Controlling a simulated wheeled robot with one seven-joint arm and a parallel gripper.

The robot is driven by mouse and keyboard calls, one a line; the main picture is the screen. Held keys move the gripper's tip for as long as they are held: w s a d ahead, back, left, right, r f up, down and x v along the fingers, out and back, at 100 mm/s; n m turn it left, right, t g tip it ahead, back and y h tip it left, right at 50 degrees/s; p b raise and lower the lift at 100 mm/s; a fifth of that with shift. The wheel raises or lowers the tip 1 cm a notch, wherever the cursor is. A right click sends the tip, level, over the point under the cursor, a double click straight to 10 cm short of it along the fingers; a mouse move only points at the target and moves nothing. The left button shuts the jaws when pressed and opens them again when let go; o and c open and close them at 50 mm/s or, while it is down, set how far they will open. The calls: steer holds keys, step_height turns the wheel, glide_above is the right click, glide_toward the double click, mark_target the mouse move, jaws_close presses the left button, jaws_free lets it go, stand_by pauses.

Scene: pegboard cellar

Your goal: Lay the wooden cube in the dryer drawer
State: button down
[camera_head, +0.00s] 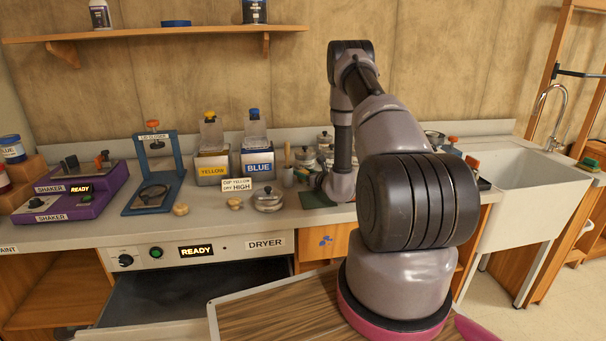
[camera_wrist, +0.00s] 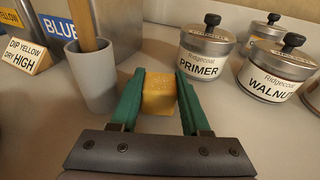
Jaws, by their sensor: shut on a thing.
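The wooden cube (camera_wrist: 159,96) looks yellow and sits between the green fingers of my gripper (camera_wrist: 160,100) in the wrist view. My gripper is shut on it, over the pale counter. In the head view my arm reaches to the back of the counter, and I cannot make out the cube there. The dryer drawer (camera_head: 190,290) is pulled open at the lower left, below the DRYER panel (camera_head: 195,251), which reads READY. Its dark inside looks empty where it shows. The drawer is well to the left of and nearer than my gripper.
A grey cup (camera_wrist: 91,78) with a wooden stick stands left of my gripper; PRIMER (camera_wrist: 205,57) and WALNUT (camera_wrist: 275,75) tins stand right. A sign reads DIP YELLOW DRY HIGH (camera_head: 237,185). Yellow (camera_head: 212,168) and blue (camera_head: 257,164) containers, a blue stand (camera_head: 155,175) and a sink (camera_head: 520,170) line the counter.

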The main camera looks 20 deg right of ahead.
steer(key=shift+f, duration=0.15)
steer(key=shift+c, duration=1.9)
jaws_free()
